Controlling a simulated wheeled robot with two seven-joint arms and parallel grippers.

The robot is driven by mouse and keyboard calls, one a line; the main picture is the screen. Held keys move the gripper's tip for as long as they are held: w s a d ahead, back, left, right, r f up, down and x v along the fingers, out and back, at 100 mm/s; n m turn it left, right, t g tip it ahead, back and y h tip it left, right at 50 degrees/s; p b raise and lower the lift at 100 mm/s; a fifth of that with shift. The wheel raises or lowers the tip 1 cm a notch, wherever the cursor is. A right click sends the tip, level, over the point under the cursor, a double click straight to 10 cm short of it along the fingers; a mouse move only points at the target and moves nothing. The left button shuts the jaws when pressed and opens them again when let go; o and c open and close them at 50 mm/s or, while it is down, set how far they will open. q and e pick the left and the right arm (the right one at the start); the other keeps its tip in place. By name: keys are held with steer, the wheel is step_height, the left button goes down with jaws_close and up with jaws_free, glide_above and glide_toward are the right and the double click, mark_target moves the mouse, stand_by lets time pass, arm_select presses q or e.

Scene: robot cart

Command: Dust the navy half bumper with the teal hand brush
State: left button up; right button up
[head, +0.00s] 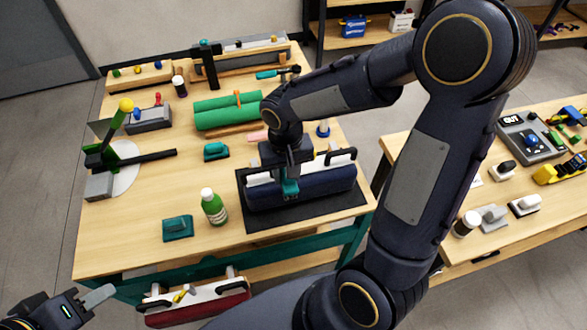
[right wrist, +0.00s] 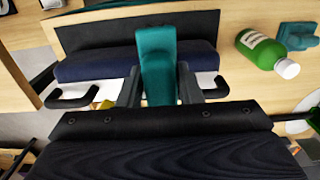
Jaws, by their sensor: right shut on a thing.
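The navy half bumper (head: 318,190) lies on a black mat (head: 262,221) at the table's front right, with a white strip and black handles along its far side. It also shows in the right wrist view (right wrist: 85,67). My right gripper (head: 290,172) is above the bumper, shut on the teal hand brush (right wrist: 157,62). In the head view the brush (head: 290,188) points down at the bumper; I cannot tell whether it touches. My left gripper (head: 95,301) is low at the bottom left, off the table and away from the bumper; its jaw opening is unclear.
Green rolls (head: 228,110) lie behind. A red bumper (head: 198,306) sits on the lower shelf. A second table (head: 500,215) stands at right. The table's front left is clear.

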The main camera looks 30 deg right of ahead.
steer(key=shift+w+f, duration=0.1)
steer(key=shift+f+b, duration=0.4)
steer(key=shift+b, duration=0.15)
step_height(320, 180, down, 5)
steer(key=b, duration=0.4)
steer(key=shift+r, duration=0.15)
steer(key=s+d+p, duration=0.1)
steer(key=s+d, duration=0.1)
steer(key=d, duration=0.9)
steer(key=shift+s+r, duration=0.35)
steer(key=shift+r, duration=0.05)
steer(key=shift+a, duration=0.1)
steer(key=w+a+b, duration=0.1)
steer(key=a, duration=0.6)
steer(key=shift+w+a+f, duration=0.25)
steer(key=shift+w+f, duration=0.15)
